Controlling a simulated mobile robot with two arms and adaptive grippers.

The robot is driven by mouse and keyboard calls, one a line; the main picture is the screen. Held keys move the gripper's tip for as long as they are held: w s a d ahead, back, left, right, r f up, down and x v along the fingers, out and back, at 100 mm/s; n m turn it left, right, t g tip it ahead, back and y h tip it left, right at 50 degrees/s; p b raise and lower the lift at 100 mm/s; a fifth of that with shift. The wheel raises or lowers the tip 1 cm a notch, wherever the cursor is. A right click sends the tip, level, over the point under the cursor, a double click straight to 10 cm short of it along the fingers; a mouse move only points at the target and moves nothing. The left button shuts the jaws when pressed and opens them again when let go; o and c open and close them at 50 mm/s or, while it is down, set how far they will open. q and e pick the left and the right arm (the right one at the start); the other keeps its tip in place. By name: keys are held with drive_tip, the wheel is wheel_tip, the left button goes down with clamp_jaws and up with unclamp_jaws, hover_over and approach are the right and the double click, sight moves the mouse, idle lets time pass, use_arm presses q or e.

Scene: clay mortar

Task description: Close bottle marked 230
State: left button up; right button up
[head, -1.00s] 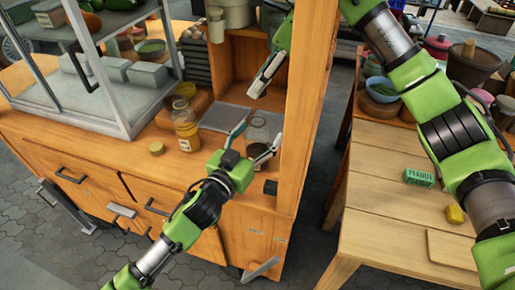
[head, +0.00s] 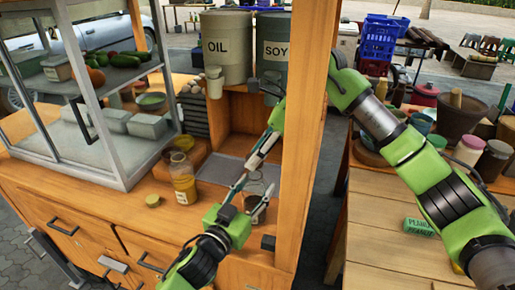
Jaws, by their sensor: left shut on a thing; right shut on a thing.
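A clear glass jar (head: 258,187) stands on the wooden cart counter near the post. My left gripper (head: 252,194) has its fingers around the jar and is shut on it. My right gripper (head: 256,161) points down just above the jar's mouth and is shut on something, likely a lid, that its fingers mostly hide. A second jar (head: 184,184) with yellowish contents and a pale label stands open to the left. A tan round lid (head: 152,200) lies on the counter in front of it. I cannot read 230 on either jar.
A wooden post (head: 308,130) rises close to the right of both grippers. A glass display case (head: 90,110) stands at left. OIL (head: 227,50) and SOY (head: 274,52) containers sit on the shelf behind.

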idle(0.5)
drive_tip(key=shift+f, duration=0.8)
drive_tip(key=shift+f, duration=0.55)
use_arm(q)
clamp_jaws()
use_arm(e)
drive_tip(key=shift+s+m+t+h, duration=0.1)
drive_tip(key=shift+m+t+h, duration=0.2)
drive_tip(key=shift+m+t, duration=0.9)
drive_tip(key=shift+m+g, duration=0.4)
drive_tip(key=o, duration=0.7)
drive_tip(key=shift+c, duration=0.2)
